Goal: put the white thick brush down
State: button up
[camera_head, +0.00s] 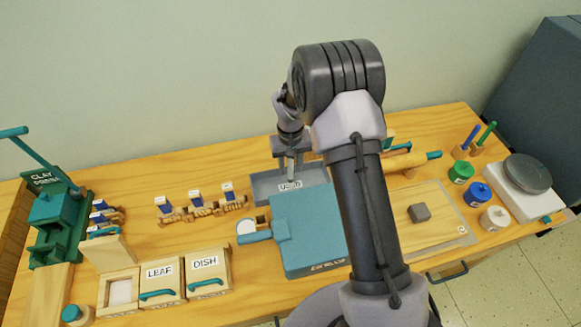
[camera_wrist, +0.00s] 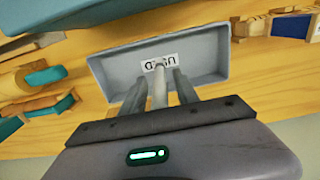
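The white thick brush (camera_wrist: 158,88) is a pale stick between the two fingers of my gripper (camera_wrist: 160,92) in the wrist view. It points along the fingers towards the grey tray (camera_wrist: 205,68). The gripper appears shut on it. The tray has a white label that reads USED, upside down in this view. In the head view my gripper (camera_head: 290,165) points down over the grey tray (camera_head: 262,187), at the back of the wooden table. The brush's tip is hard to make out, and I cannot tell whether it touches the tray floor.
A teal box (camera_head: 308,235) stands in front of the tray. Wooden racks with small packets (camera_head: 197,200) are to the left, beyond LEAF (camera_head: 160,270) and DISH (camera_head: 205,263) boxes. A rolling pin (camera_head: 408,161), a board (camera_head: 440,195) and paint pots (camera_head: 480,193) are to the right.

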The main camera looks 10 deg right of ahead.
jog(key=s+a+r+m+t+p, duration=0.1)
jog(key=s+r, duration=0.2)
jog(key=r, duration=0.6)
jog(key=s+r+p, duration=0.1)
jog(key=s+r, duration=0.2)
jog(key=r, duration=0.6)
jog(key=s+a+r+m+t+p, duration=0.1)
jog(key=s+r, duration=0.2)
jog(key=r, duration=0.6)
jog(key=s+a+r+m+t+y, duration=0.1)
jog(key=s+r+t, duration=0.1)
jog(key=s, duration=0.8)
jog(key=s+a+r+m+t+y, duration=0.1)
jog(key=s+r, duration=0.3)
jog(key=s, duration=0.6)
jog(key=shift+s+t, duration=0.2)
jog(key=shift+t, duration=0.2)
